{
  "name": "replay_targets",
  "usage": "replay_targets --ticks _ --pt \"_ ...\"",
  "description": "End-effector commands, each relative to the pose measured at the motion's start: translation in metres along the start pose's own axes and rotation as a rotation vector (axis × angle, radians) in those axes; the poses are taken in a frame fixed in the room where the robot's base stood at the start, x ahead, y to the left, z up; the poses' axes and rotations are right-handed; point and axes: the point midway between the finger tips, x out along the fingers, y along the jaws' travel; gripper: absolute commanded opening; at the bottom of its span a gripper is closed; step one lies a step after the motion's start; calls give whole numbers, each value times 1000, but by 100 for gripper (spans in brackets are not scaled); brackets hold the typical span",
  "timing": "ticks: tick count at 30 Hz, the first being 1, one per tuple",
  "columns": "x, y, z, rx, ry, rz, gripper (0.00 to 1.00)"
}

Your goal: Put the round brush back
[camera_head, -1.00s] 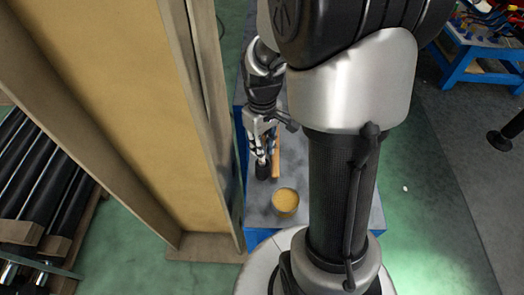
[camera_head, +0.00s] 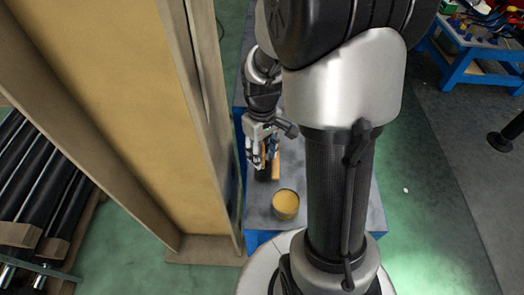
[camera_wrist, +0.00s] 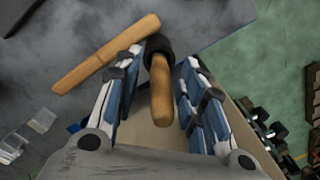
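The round brush (camera_wrist: 161,90) has a wooden handle and a black head. In the wrist view it stands between my gripper's fingers with the handle end towards the camera and the black head at the far end. My gripper (camera_wrist: 160,68) is open around it, with a visible gap on both sides of the handle. In the head view my gripper (camera_head: 262,164) is low over the grey bench top, and the brush's dark head (camera_head: 262,175) shows just below the fingers; the fingers hide most of the handle.
A wooden stick-like piece (camera_wrist: 105,55) lies on the grey bench (camera_head: 325,185) beside the brush. A round tin with yellow contents (camera_head: 286,205) stands nearer the front. A tall wooden panel (camera_head: 110,100) rises close on the left. A blue table (camera_head: 470,62) is at the upper right.

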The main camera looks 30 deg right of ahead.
Motion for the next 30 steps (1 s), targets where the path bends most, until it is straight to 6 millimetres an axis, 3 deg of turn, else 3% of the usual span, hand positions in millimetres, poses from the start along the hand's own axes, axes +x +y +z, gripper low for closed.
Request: replay_targets --ticks 7,18,26,30 --pt "-13 0 -1 0 3 2 37" --pt "-91 0 -1 0 4 2 37" --pt "-121 0 0 0 2 1 37" --pt "-138 -11 5 8 28 16 37"
